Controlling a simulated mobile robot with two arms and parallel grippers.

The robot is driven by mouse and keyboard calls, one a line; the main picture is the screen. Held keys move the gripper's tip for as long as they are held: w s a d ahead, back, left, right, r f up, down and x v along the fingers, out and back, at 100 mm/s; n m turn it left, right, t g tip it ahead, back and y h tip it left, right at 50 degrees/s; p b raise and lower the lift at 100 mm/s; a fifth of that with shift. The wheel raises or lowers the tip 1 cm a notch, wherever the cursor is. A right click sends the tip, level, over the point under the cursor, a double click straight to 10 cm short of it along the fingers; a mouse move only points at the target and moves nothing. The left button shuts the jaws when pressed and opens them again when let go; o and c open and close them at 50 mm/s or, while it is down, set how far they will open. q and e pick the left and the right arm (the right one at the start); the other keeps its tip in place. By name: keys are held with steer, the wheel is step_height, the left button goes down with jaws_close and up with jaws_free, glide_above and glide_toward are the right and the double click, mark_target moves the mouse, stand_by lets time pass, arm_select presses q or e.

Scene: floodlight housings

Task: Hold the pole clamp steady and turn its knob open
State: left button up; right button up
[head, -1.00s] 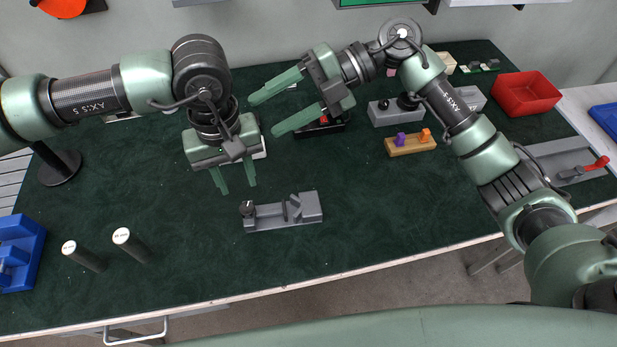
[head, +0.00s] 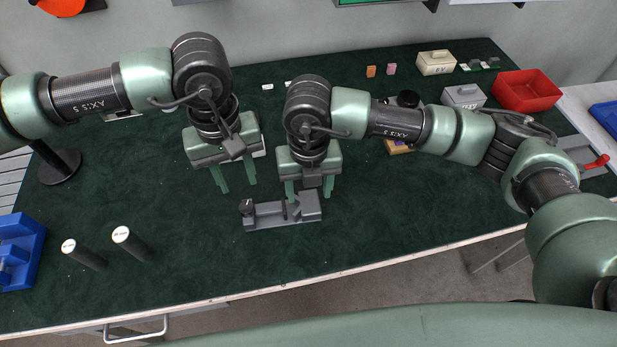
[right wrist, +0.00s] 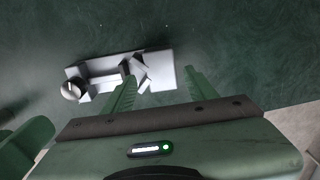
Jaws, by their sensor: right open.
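The pole clamp (head: 270,214) is a grey block with a flat base and upright jaw parts, lying on the green mat near the middle. Its dark round knob (head: 247,207) is at its left end. In the right wrist view the clamp (right wrist: 163,62) and knob (right wrist: 72,90) show beyond my fingers. My right gripper (head: 309,191) is open and empty, fingers down, just behind and above the clamp's right end; it also shows in the right wrist view (right wrist: 162,78). My left gripper (head: 238,188) is open and empty, fingers down, behind the knob and apart from it.
Two dark cylinders with white tops (head: 122,235) stand at left front, near a blue fixture (head: 22,250). A red bin (head: 527,93) and pale boxes (head: 437,63) are at back right. My right arm partly hides a wooden block (head: 398,147). The mat before the clamp is clear.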

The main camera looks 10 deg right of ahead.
mark_target(308, 202)
steer(key=shift+f, duration=1.85)
jaws_close()
steer(key=shift+o, duration=0.4)
jaws_free()
steer(key=c, duration=1.3)
arm_select(q)
steer(key=o, duration=0.3)
